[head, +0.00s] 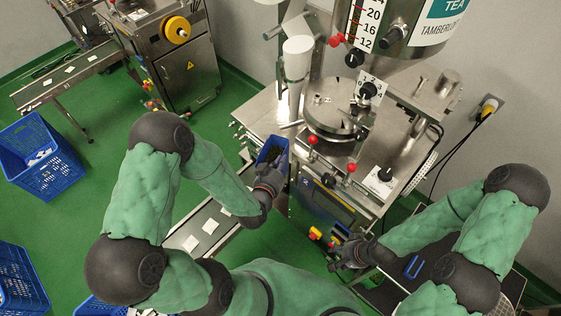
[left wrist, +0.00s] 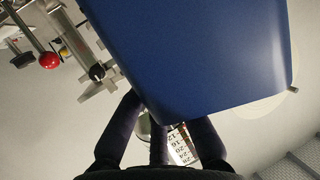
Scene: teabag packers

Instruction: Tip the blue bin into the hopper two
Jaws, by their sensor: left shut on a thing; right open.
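The blue bin (head: 264,153) is upright beside the machine's left edge, its dark inside facing up; I cannot make out what it holds. My left gripper (head: 270,177) is shut on it. In the left wrist view the bin's smooth blue wall (left wrist: 200,50) fills the upper middle, against the fingers (left wrist: 158,125). A large steel hopper (head: 420,48) with a level scale and a TEA label stands at the upper right, its top out of frame; no number two is readable on it. My right gripper (head: 350,252) is open and empty near the machine's front.
The steel packing machine (head: 330,115) carries red-knobbed levers (head: 351,168) and a white tube (head: 297,60). A conveyor (head: 205,230) with white teabags runs to its left. Blue crates (head: 45,160) stand on the green floor. A dark surface with a blue handle (head: 413,267) is at the right.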

